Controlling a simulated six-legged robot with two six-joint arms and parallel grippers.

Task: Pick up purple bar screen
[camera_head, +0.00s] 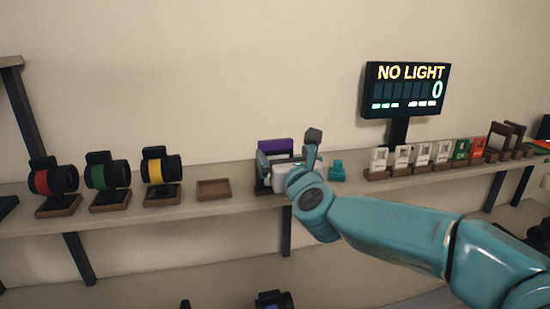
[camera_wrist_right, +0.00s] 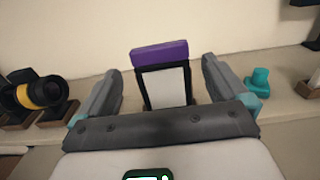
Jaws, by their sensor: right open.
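The purple bar screen (camera_head: 276,146) stands upright on the shelf, a dark frame with a purple bar along its top. In the right wrist view, its purple bar (camera_wrist_right: 160,52) and pale panel show between the fingers. My right gripper (camera_head: 288,157) is open in front of it, with one finger on each side. In the right wrist view, a gap shows between each finger of the right gripper (camera_wrist_right: 163,82) and the frame. The gripper hides the screen's lower part. My left gripper is not in view.
Left of the screen are an empty wooden tray (camera_head: 213,188) and lenses with yellow (camera_head: 157,172), green (camera_head: 104,176) and red (camera_head: 42,182) rings. A teal object (camera_head: 337,172) stands close on the right. Several small cards (camera_head: 401,158) and a "NO LIGHT" display (camera_head: 405,90) are farther right.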

